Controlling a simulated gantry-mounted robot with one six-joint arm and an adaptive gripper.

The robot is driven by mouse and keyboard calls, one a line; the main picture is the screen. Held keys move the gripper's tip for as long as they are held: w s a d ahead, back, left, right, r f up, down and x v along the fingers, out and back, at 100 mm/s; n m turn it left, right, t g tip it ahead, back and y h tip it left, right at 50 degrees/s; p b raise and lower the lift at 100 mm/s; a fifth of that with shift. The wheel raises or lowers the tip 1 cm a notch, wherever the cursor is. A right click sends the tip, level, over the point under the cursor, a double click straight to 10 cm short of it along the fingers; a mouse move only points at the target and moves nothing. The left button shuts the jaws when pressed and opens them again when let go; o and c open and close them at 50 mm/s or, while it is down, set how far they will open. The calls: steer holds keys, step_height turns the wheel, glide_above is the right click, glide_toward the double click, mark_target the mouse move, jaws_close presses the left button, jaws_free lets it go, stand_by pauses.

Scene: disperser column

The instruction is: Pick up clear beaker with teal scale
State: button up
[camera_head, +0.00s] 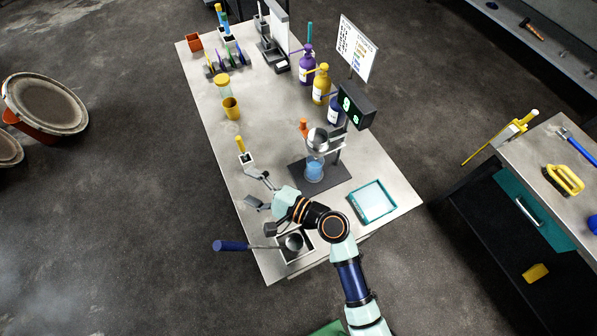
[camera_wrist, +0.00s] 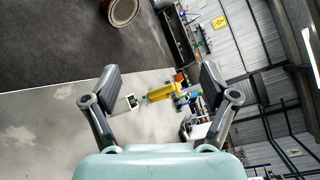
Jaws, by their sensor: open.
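A clear beaker (camera_head: 314,168) with blue liquid in it stands on the dark base of a stand, below a grey round vessel, near the table's middle. Its scale marks are too small to read. My gripper (camera_head: 256,192) is open and empty, to the left of the beaker near the table's left edge, clearly apart from it. In the wrist view my gripper (camera_wrist: 160,82) shows two spread fingers with nothing between them at the tips. I cannot make out the beaker in the wrist view.
A small white holder with a yellow-topped tool (camera_head: 240,147) stands just beyond my gripper. A white box with a dark pan (camera_head: 293,242) sits near my arm. A teal-rimmed tray (camera_head: 373,202) lies right. Bottles (camera_head: 321,84) and a green-digit display (camera_head: 350,106) stand behind the beaker.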

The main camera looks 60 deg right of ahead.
steer(key=s+d+f+m+h+b, duration=0.3)
steer(key=s+d+f+m+h, duration=0.15)
steer(key=d+f+m, duration=0.4)
steer(key=m+g+h+b, duration=0.2)
steer(key=m+h, duration=0.4)
steer(key=m, duration=0.5)
glide_toward(318, 173)
steer(key=x, duration=0.5)
steer(key=shift+w, duration=0.1)
steer(key=shift+s+d+f+g+h, duration=0.15)
steer(key=shift+s+f+g+h, duration=0.05)
steer(key=shift+s+g+h, duration=0.1)
steer(key=x, duration=0.4)
steer(key=b+x, duration=0.1)
steer(key=x, duration=0.3)
steer(key=shift+w+a+r, duration=0.1)
steer(key=shift+w+a, duration=0.1)
steer(key=shift+a, duration=0.05)
steer(key=c, duration=1.4)
